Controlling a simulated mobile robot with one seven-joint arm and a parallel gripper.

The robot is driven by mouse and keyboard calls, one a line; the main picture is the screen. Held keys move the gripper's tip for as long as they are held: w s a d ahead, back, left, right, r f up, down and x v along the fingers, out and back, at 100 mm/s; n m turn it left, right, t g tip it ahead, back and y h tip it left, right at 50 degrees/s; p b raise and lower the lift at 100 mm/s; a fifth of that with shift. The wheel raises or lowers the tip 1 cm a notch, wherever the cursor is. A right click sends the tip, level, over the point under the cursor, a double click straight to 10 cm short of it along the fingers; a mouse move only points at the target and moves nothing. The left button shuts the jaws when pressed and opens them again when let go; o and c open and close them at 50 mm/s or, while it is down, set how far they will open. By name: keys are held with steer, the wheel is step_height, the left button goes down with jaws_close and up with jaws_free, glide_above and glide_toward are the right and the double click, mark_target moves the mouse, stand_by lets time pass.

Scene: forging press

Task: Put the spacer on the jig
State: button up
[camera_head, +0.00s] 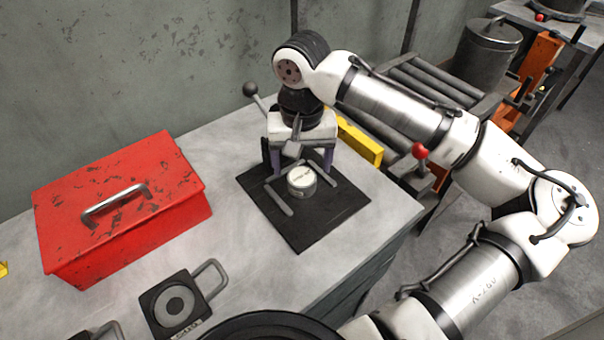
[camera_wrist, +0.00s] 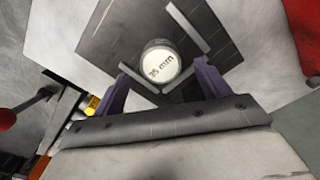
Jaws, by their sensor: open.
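The spacer appears to be the short round metal piece with a white top (camera_head: 302,180), marked with a size in mm. It stands upright on a dark square plate (camera_head: 336,212), between raised grey bars; this plate with bars looks like the jig. My gripper (camera_head: 301,165) is just behind and above the spacer, its purple fingers apart and nothing held. In the wrist view, the spacer (camera_wrist: 160,62) shows beyond and between the open fingertips of my gripper (camera_wrist: 161,72). I cannot tell whether the fingers touch the plate or bars.
A red toolbox (camera_head: 125,215) with a metal handle stands to the left on the grey bench (camera_head: 235,255). A dark block with a ring and handle (camera_head: 175,304) lies at the front. A ball-ended lever (camera_head: 251,90) and a yellow bar (camera_head: 360,142) are near my gripper.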

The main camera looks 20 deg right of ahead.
mark_target(302, 178)
step_height(302, 178, up, 7)
steer(key=shift+r, duration=0.2)
steer(key=shift+s, duration=0.1)
